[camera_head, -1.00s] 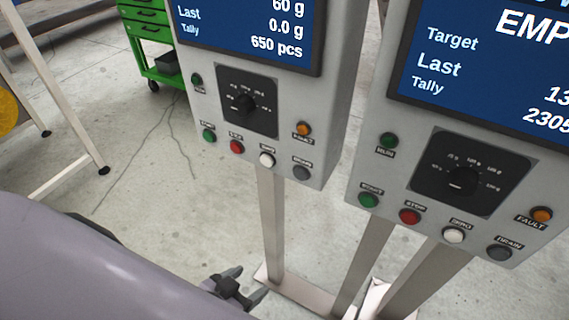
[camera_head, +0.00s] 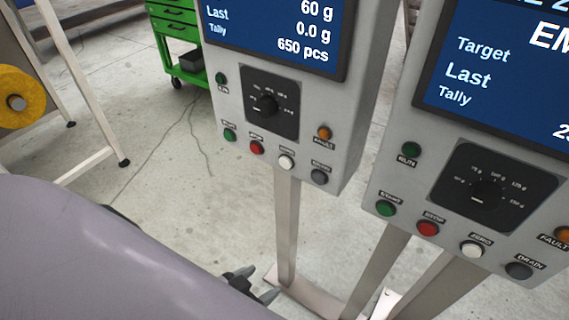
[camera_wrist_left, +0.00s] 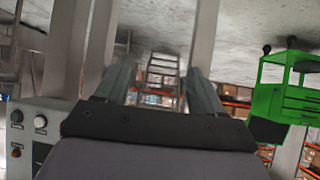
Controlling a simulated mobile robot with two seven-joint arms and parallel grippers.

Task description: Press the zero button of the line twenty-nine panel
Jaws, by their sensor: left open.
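Two grey weigher panels stand side by side in the head view, a left panel (camera_head: 350,120) and a right panel (camera_head: 395,185). Each has a white button above which a small label seems to read ZERO: the left white button (camera_head: 286,162) and the right white button (camera_head: 471,247). The line numbers are cut off, so I cannot tell which is line twenty-nine. My left gripper (camera_head: 262,284) is open and empty, low beside the left panel's post, below its buttons and apart from them. It also shows in the left wrist view (camera_wrist_left: 160,75). My right gripper is out of view.
Green start, red stop and dark drain buttons flank each white button. Metal posts (camera_head: 287,230) stand on floor plates (camera_head: 305,295). A green drawer cabinet (camera_head: 180,45) and a yellow reel (camera_head: 16,103) are farther back left. Floor between is clear. A panel corner (camera_wrist_left: 35,140) shows in the wrist view.

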